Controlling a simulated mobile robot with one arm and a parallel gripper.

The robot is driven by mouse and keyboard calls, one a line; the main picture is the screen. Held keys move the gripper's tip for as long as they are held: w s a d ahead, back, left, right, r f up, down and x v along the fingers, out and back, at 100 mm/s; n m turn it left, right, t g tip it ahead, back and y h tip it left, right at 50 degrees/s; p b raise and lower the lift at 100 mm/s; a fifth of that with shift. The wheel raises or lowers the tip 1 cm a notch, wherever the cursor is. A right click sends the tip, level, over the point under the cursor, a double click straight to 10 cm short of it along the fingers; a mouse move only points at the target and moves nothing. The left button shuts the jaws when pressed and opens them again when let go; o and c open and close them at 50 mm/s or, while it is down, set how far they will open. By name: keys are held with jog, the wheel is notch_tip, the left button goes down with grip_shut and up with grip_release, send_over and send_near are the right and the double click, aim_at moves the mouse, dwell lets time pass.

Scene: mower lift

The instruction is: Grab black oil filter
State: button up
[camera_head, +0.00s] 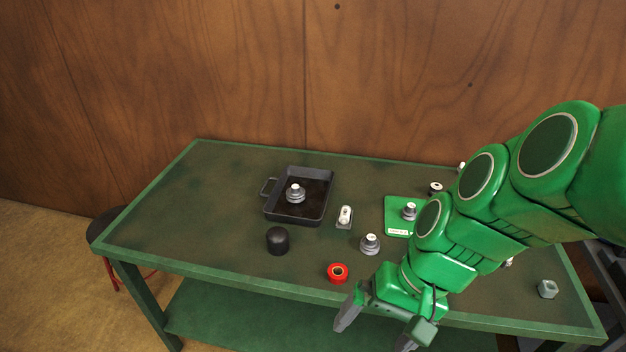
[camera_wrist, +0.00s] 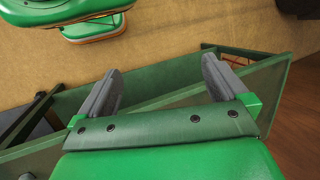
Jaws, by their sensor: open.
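The black oil filter (camera_head: 278,240) is a dark, round-topped cylinder. It stands on the green table (camera_head: 175,215), left of the middle, in front of the black tray. My gripper (camera_head: 377,332) is at the table's front edge, to the right of the filter and nearer the camera, well apart from it. In the wrist view, my gripper's two grey fingers (camera_wrist: 158,85) are spread wide with nothing between them. The filter does not show in the wrist view.
A black tray (camera_head: 270,210) holds a grey metal part. A red ring (camera_head: 338,272), a silver knob-like part (camera_head: 370,244), a small white-topped part (camera_head: 345,216) and a green mat (camera_head: 396,203) lie to the right. The table's left side is clear.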

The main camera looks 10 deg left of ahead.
jog(key=w+a+r+m+y, duration=0.2)
jog(key=w+a+y, duration=0.5)
jog(key=a, duration=0.7)
jog(key=m+t+y, duration=0.3)
jog(key=m+t, duration=0.3)
jog(key=m, duration=0.9)
send_over(277, 238)
jog(key=s+d, duration=0.4)
notch_tip(277, 238, down, 10)
jog(key=w+f+m, duration=0.1)
jog(key=f+m, duration=0.1)
jog(key=f, duration=0.2)
jog(key=w+d+f+m+t+h, duration=0.1)
jog(key=f+m, duration=0.1)
jog(key=f, duration=0.3)
jog(key=w+d+f+m, duration=0.1)
jog(key=f+m, duration=0.1)
jog(key=f, duration=0.2)
jog(key=shift+w+f+h, duration=0.2)
jog(key=shift+w+h, duration=0.05)
jog(key=shift+h, duration=0.15)
jog(key=shift+x, duration=3.8)
jog(key=shift+t, duration=0.3)
jog(key=c, duration=1.3)
jog(key=shift+o, duration=0.2)
jog(key=shift+r, duration=0.1)
